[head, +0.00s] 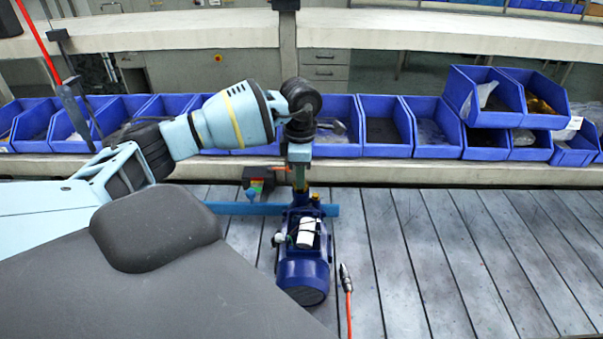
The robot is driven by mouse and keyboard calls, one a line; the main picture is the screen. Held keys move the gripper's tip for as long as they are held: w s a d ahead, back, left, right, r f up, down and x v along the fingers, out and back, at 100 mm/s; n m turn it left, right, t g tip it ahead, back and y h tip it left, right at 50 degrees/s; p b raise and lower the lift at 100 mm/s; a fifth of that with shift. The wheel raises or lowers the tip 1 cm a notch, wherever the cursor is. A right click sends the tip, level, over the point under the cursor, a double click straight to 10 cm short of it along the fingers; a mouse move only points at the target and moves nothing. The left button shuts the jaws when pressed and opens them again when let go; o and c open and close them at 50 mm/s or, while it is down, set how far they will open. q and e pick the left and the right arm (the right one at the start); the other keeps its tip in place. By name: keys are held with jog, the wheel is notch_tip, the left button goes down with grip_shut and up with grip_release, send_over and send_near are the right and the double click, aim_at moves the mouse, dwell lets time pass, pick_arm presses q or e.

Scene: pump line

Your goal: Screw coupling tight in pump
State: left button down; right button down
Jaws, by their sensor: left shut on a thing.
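A dark blue pump (303,270) stands on the slatted work surface, its round end towards me. My left arm comes in from the left, and my left gripper (299,176) points down over the back of the pump. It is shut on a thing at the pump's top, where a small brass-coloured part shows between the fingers. I take this for the coupling, but it is mostly hidden by the gripper. I cannot tell how deep it sits in the pump. My right gripper is not in view.
A blue bar (230,208) lies behind the pump, with a small red and green item (259,180) near it. A cable with a metal connector (346,276) lies right of the pump. Blue bins (383,137) line the back. The slatted surface (480,260) at right is clear.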

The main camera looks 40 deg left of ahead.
pick_arm(q)
jog(key=shift+f, duration=0.1)
jog(key=shift+f+m, duration=0.1)
jog(key=shift+m, duration=0.7)
jog(key=shift+m+b, duration=0.35)
jog(key=shift+m, duration=0.35)
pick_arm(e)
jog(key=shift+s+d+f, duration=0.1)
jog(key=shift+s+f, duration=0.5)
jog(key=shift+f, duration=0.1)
pick_arm(q)
jog(key=m, duration=0.2)
jog(key=shift+m+b, duration=0.3)
jog(key=shift+b, duration=0.05)
jog(key=shift+m, duration=0.6)
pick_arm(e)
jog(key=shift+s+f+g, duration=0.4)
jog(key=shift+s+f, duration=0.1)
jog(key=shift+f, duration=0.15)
